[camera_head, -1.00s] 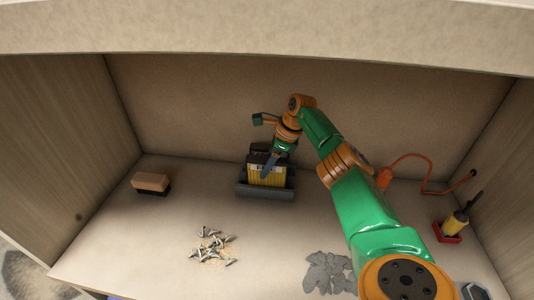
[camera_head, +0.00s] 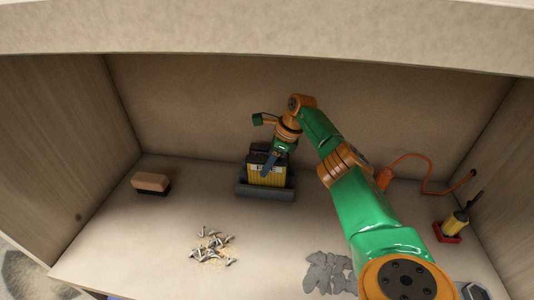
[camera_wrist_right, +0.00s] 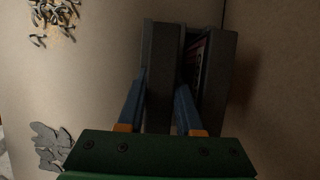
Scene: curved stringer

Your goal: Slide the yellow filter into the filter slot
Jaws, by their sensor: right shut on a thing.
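The yellow filter (camera_head: 266,174) sits upright at the dark grey housing (camera_head: 262,191) on the shelf floor, near the back wall. In the head view its yellow face shows behind the housing's front bar; how deep it sits in the slot I cannot tell. My right gripper (camera_head: 266,168) reaches down onto it from above, its blue fingers shut on the filter. In the right wrist view the two blue fingers (camera_wrist_right: 160,105) point at the dark grey housing (camera_wrist_right: 217,75); no yellow shows there. My left gripper is not in view.
A wooden-topped brush (camera_head: 151,182) lies at the left. Several loose screws (camera_head: 213,246) lie at the front middle, grey flakes (camera_head: 329,273) right of them. An orange cable (camera_head: 428,167) and a red holder with a yellow-handled tool (camera_head: 455,224) are at the right.

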